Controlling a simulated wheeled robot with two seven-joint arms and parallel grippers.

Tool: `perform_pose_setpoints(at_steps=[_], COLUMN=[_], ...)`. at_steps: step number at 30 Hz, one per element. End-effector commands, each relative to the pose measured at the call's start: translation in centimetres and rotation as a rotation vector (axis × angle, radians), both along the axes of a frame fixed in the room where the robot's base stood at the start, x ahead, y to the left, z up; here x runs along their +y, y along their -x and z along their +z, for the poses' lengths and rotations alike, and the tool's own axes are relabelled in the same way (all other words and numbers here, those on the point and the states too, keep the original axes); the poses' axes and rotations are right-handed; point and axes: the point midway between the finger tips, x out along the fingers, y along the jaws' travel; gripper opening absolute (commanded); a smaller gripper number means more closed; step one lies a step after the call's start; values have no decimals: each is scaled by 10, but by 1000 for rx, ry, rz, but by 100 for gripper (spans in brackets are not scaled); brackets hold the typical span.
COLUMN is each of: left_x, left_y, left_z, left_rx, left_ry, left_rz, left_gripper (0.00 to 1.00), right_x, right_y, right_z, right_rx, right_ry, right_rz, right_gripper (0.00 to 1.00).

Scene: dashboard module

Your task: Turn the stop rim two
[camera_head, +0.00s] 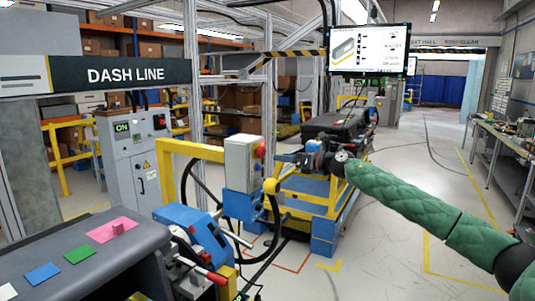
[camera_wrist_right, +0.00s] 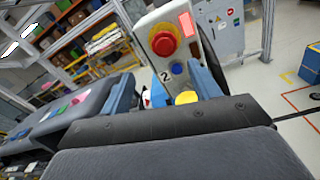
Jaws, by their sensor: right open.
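The stop button (camera_head: 262,150) is a red mushroom head on the side of a grey control box (camera_head: 240,165). In the right wrist view, its red rim (camera_wrist_right: 165,43) faces me, with a figure 2 and a small blue button below it. My right gripper (camera_head: 286,158) is just to the right of the button in the head view, apart from it. In the wrist view, its blue fingers (camera_wrist_right: 163,92) are spread and empty, with the button beyond the gap. My left gripper is not in view.
A blue fixture with red handles (camera_head: 195,235) and a dark dashboard with coloured pads (camera_head: 75,255) fill the lower left. A blue and yellow stand (camera_head: 325,205) is behind my gripper. The right floor is open.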

Motion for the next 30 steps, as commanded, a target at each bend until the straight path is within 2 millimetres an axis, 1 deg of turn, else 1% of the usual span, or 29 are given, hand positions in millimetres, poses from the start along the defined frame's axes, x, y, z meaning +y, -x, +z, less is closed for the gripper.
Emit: perform_pose_setpoints(at_steps=[3,6,9,14,17,30], left_x=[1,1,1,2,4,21], left_y=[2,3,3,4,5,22], left_z=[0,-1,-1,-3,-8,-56], left_rx=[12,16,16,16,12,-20], left_ry=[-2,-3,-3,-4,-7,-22], left_rz=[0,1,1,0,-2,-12], left_gripper=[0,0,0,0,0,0], right_x=[-3,-4,-4,-1,4,46], right_y=[-5,-6,-6,-8,-11,-39], right_z=[4,6,6,7,8,8], right_rx=[-167,-270,-333,-368,-368,-366], right_ry=[80,138,180,203,203,202], right_rz=[-27,-35,-34,-31,-31,-31], right_gripper=[62,62,62,62,62,62])
